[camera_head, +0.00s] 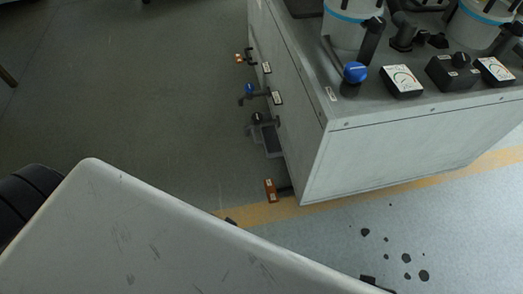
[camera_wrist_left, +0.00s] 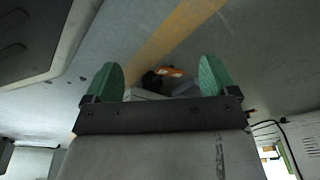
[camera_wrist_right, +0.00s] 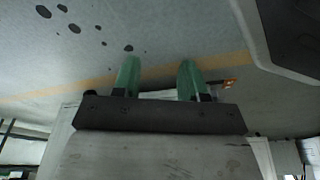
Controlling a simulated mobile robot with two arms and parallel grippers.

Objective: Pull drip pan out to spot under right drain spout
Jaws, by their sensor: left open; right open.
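Valved spouts stick out of the cabinet's left side in the head view: one with an orange handle (camera_head: 240,58), one blue (camera_head: 249,88), one black (camera_head: 257,118). A grey rectangular piece (camera_head: 271,140) is below the black one. An orange block (camera_head: 270,190) on a dark stub sits low at the cabinet's near corner. I cannot tell which part is the drip pan. My left gripper (camera_wrist_left: 160,72) is open and empty, with an orange-and-black piece (camera_wrist_left: 172,72) beyond its fingers.
The grey cabinet (camera_head: 400,150) carries gauges, a blue knob and clear vessels on top. A yellow floor stripe (camera_head: 250,215) passes its base. Dark spots (camera_head: 406,257) mark the floor at the lower right. Floor left of the cabinet is clear.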

